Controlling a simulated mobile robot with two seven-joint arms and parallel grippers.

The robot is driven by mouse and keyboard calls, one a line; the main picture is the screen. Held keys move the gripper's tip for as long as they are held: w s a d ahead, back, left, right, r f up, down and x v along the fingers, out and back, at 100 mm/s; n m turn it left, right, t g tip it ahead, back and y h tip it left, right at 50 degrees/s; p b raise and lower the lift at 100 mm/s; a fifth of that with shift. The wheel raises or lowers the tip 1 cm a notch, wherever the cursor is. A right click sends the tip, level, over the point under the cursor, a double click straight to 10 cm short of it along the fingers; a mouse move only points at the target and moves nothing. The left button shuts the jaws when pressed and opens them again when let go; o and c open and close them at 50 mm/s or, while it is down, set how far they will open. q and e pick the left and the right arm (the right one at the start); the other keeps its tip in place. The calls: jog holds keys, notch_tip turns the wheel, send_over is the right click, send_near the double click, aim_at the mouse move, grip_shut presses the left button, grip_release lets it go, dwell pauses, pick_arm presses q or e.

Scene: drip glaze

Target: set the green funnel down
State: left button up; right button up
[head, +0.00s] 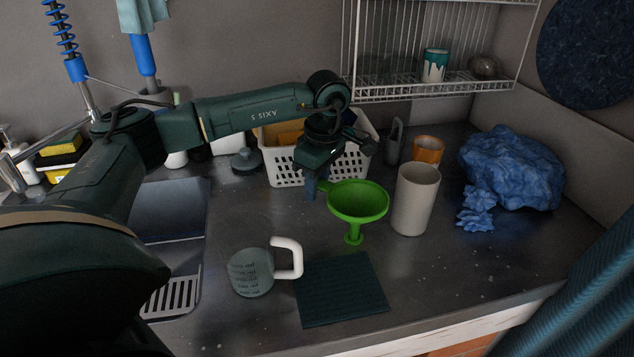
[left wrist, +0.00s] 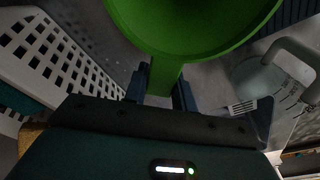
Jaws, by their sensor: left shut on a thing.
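The green funnel (head: 358,199) is upright, its wide mouth up and its spout pointing down toward the grey counter, between the mug and the tall cup. My left gripper (head: 314,186) is shut on the funnel's side tab. In the left wrist view the funnel (left wrist: 190,28) fills the top, with its tab between the fingers of my left gripper (left wrist: 162,88). I cannot tell whether the spout tip touches the counter. My right gripper is not in view.
A white basket (head: 282,167) is behind the gripper, a blue crumpled bundle (head: 512,168) at right. The sink (head: 168,215) is left. Front right counter is clear.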

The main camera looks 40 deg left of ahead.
pick_arm(q)
jog(key=shift+f, duration=0.15)
jog(key=o, duration=1)
jog(key=shift+r, duration=0.3)
jog(key=r, duration=0.4)
jog(key=d+r, duration=0.1)
jog(key=r, duration=0.6)
jog(key=shift+d+r, duration=0.2)
jog(key=shift+r, duration=0.2)
jog(key=shift+f, duration=0.1)
